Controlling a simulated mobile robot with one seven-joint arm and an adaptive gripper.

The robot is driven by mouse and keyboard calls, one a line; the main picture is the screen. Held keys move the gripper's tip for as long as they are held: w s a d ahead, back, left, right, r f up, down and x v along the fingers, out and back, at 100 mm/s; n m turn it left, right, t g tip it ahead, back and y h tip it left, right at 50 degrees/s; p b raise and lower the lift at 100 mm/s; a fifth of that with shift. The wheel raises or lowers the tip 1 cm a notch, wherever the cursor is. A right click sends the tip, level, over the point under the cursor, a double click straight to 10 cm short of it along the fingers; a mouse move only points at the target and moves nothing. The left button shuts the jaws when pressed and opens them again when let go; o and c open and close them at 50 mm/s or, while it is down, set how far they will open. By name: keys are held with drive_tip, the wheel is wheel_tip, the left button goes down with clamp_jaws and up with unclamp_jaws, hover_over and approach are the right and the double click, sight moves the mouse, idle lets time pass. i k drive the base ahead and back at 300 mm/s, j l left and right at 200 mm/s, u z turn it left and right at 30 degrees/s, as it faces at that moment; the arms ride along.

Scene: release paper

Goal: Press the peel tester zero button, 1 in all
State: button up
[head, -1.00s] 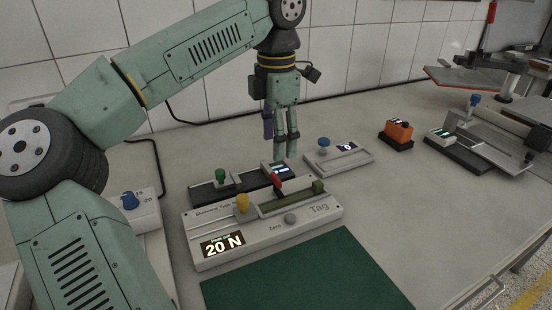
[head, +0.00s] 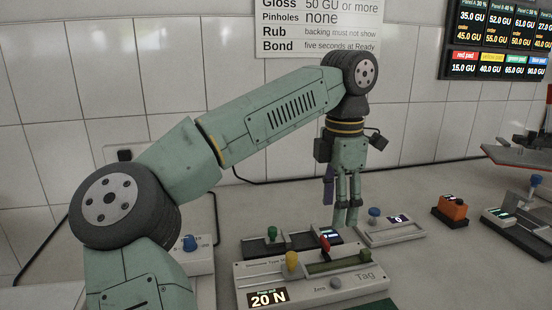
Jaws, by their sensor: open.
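Behind the tester are a dark device with a green knob (head: 272,233) and a pale device with a blue knob (head: 374,213). An orange block (head: 453,207) sits to the right. A green mat (head: 375,305) shows at the bottom edge. A wall sign (head: 318,25) hangs behind.

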sight(336, 282)
drive_tip(key=k, duration=1.3)
